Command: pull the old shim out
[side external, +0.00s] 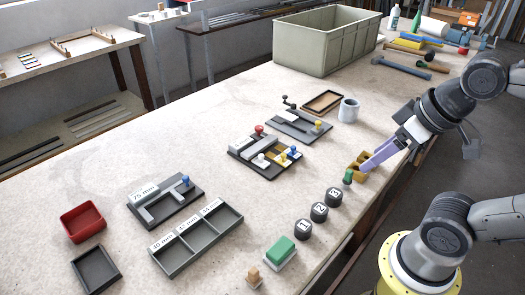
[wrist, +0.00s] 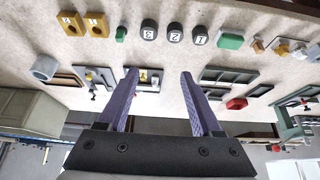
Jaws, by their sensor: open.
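My gripper (side external: 366,167) has long purple fingers and hangs above the right edge of the bench; in the wrist view its fingers (wrist: 160,75) stand wide apart with nothing held. I cannot tell which piece is the old shim. Another dark fixture (side external: 299,124) with a crank and yellow knob lies behind.
Yellow holed blocks (wrist: 83,24) and a small green piece (side external: 347,176) are near my gripper. Numbered black cylinders (side external: 319,211) line the front edge. A 75 mm fixture (side external: 165,202), a compartment tray (side external: 196,240), a red bin (side external: 83,222) and a grey crate (side external: 324,42) stand around.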

